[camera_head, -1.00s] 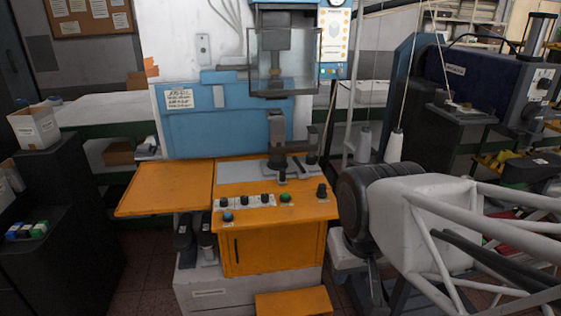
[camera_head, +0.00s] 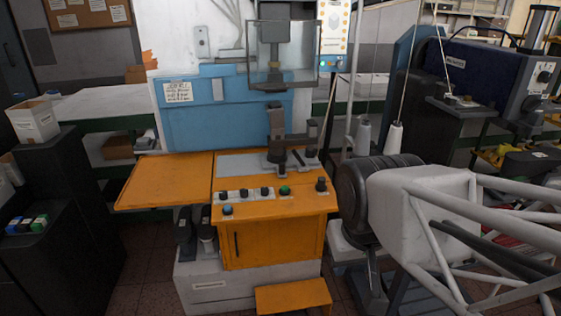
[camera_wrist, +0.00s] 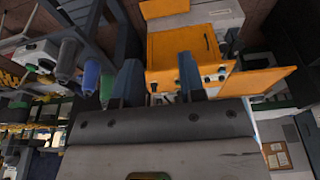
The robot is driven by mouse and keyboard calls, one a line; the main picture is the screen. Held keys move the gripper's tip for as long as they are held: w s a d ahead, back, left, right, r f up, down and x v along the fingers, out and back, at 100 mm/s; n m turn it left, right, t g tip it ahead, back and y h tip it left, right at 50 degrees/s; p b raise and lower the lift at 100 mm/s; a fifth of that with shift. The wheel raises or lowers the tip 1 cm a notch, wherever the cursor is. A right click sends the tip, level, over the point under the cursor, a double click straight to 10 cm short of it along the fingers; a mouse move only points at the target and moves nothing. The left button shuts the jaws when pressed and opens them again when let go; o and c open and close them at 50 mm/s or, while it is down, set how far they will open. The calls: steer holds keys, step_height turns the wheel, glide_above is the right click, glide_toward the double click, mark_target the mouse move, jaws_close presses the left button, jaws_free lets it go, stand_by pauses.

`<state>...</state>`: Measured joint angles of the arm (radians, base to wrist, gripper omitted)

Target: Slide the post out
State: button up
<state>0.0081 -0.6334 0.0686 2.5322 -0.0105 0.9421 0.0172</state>
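The dark upright post (camera_head: 275,121) stands on the grey plate of the orange machine table (camera_head: 165,181), below the press head with its clear guard. A dark bracket (camera_head: 313,133) with a crosspiece stands just to its right; I cannot tell how the two are joined. My gripper's two fingers show in the wrist view (camera_wrist: 158,82), spread apart with nothing between them. Through the gap I see part of the orange machine, turned upside down. The post cannot be made out there. In the head view my arm is at the right and the fingers are out of sight.
A row of knobs and buttons (camera_head: 245,193) lines the table's front. The clear guard (camera_head: 283,58) hangs above the post. White thread cones (camera_head: 394,138) stand right of the machine. A dark cabinet (camera_head: 50,180) is at the left. The table's left part is bare.

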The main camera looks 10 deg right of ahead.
steer(key=o, duration=0.3)
steer(key=w+r+m, duration=0.1)
steer(key=w+r, duration=0.1)
steer(key=w, duration=0.7)
steer(key=w+r+m, duration=0.1)
steer(key=w+r, duration=0.2)
steer(key=w, duration=0.6)
steer(key=m+g, duration=0.3)
steer(key=m, duration=0.1)
glide_above(282, 163)
steer(key=shift+s+f, duration=0.1)
steer(key=shift+f, duration=10.7)
steer(key=shift+f, duration=3.9)
